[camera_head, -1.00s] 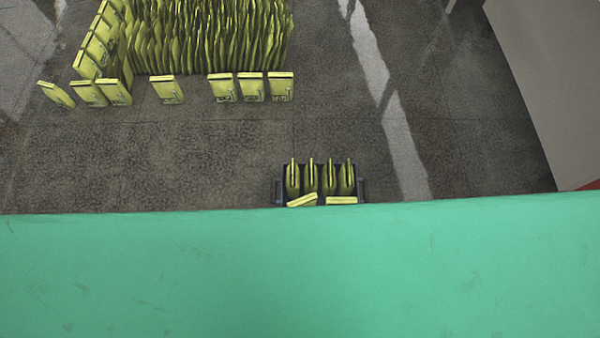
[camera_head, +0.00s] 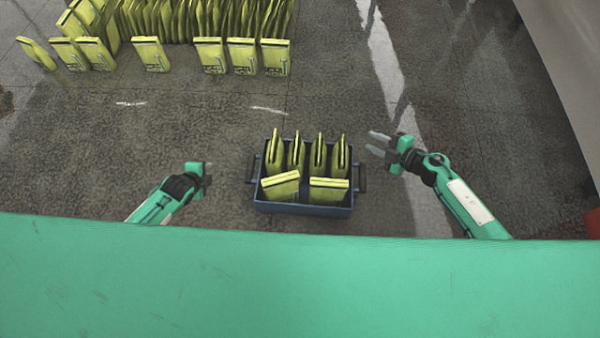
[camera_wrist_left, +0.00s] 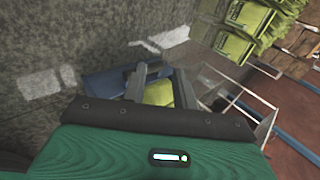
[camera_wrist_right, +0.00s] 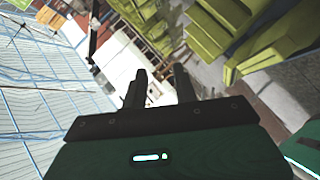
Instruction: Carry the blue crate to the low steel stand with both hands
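The blue crate (camera_head: 300,208) stands on the floor in the middle of the head view, with a dark handle on each side. It holds several yellow-green bags. My left gripper (camera_head: 207,178) is left of the crate, apart from its left handle (camera_head: 252,168). My right gripper (camera_head: 372,144) is right of the crate, above and apart from its right handle (camera_head: 362,179). Both grippers are open and empty. The left wrist view shows part of the crate (camera_wrist_left: 100,86) beyond the parted fingers. I cannot identify the low steel stand in any view.
Several rows of yellow-green bags (camera_head: 208,54) stand on the floor at the back left. A pale metal frame (camera_wrist_left: 240,95) shows in the left wrist view. A grey surface (camera_head: 575,70) is at the far right. The floor around the crate is clear.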

